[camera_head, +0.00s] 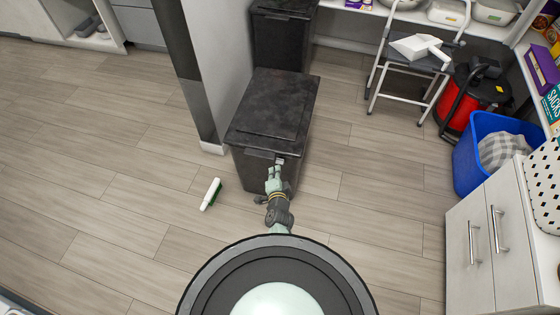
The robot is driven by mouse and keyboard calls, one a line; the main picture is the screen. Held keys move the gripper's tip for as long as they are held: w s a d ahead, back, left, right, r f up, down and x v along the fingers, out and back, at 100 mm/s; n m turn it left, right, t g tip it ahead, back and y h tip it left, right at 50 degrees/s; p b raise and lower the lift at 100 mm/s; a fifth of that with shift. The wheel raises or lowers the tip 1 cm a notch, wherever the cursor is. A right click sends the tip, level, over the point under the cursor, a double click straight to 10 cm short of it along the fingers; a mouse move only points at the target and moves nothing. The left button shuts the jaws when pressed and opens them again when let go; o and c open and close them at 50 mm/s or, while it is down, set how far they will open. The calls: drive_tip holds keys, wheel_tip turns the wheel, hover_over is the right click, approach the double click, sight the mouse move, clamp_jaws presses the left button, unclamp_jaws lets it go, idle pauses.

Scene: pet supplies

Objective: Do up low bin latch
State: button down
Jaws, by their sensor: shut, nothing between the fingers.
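A low dark grey bin (272,105) with a flat lid stands on the floor near the middle of the view. Its lid looks down on the body. A small light latch (280,161) shows at the top of its front face. My gripper (276,168) is shut and empty, with its fingertips at the latch or just in front of it. I cannot tell whether they touch. My gripper and arm hide part of the bin's front.
A second dark bin (281,37) stands behind, beside a grey wall end. A step stool (412,70), a red vacuum (462,98), a blue basket (490,135) and a cabinet (490,240) stand at right. The left floor is mostly clear.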

idle(0.3)
drive_tip(key=shift+w+d+r, duration=0.1)
drive_tip(key=shift+w+r, duration=0.05)
drive_tip(key=shift+w, duration=0.25)
drive_tip(key=shift+w+d+r, duration=0.1)
drive_tip(key=shift+w, duration=0.2)
idle(0.5)
drive_tip(key=shift+s, duration=0.15)
drive_tip(key=shift+s+a+f, duration=0.25)
drive_tip(key=shift+s, duration=0.3)
idle(0.3)
drive_tip(key=s, duration=0.1)
drive_tip(key=s+f, duration=0.1)
drive_tip(key=s, duration=0.1)
drive_tip(key=s+a, duration=0.1)
drive_tip(key=shift+s+a+f+b, duration=0.1)
drive_tip(key=shift+s+f+b, duration=0.15)
drive_tip(key=shift+f+b, duration=0.15)
idle(0.4)
